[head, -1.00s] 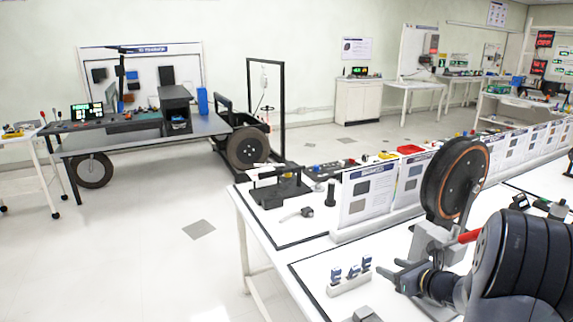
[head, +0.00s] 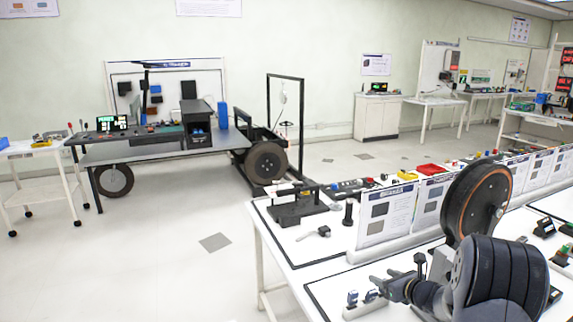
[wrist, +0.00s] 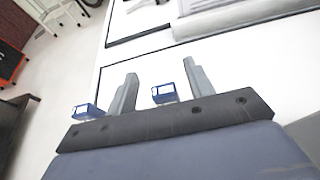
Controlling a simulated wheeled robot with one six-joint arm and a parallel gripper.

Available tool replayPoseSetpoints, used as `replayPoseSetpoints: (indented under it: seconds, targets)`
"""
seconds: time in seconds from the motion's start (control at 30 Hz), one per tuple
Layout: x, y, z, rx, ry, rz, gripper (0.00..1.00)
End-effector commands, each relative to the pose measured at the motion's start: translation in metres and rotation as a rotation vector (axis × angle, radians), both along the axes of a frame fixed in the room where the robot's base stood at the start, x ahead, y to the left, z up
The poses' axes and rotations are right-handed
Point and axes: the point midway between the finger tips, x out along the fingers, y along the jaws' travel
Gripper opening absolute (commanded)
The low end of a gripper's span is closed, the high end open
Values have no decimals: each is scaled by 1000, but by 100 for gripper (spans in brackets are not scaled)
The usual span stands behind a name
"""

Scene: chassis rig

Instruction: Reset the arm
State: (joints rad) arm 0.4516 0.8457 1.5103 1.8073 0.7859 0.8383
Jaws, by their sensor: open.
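My gripper (head: 376,286) is at the lower right of the head view, over the white worktable (head: 285,243). Its jaws are open, with two grey fingers apart in the wrist view (wrist: 160,85). Nothing shows held between them. Small blue pieces (head: 352,298) in a pale holder (head: 364,309) are close to the fingertips in the head view. Two blue pieces also show in the wrist view, one between the fingers (wrist: 164,94) and one left of them (wrist: 88,112). Whether the fingers touch any piece cannot be told.
A black wheel with an orange-brown rim (head: 480,202) stands upright right behind my arm. White label panels (head: 387,212) line the table behind it. A black fixture (head: 298,206) sits at the table's far left. Open floor (head: 170,270) lies to the left.

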Motion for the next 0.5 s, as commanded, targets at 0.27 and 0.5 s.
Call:
replayPoseSetpoints:
  seconds: [0.27,0.5]
  targets:
    - [0,0,0,0,0,0,50]
    - [0,0,-3,0,0,1,50]
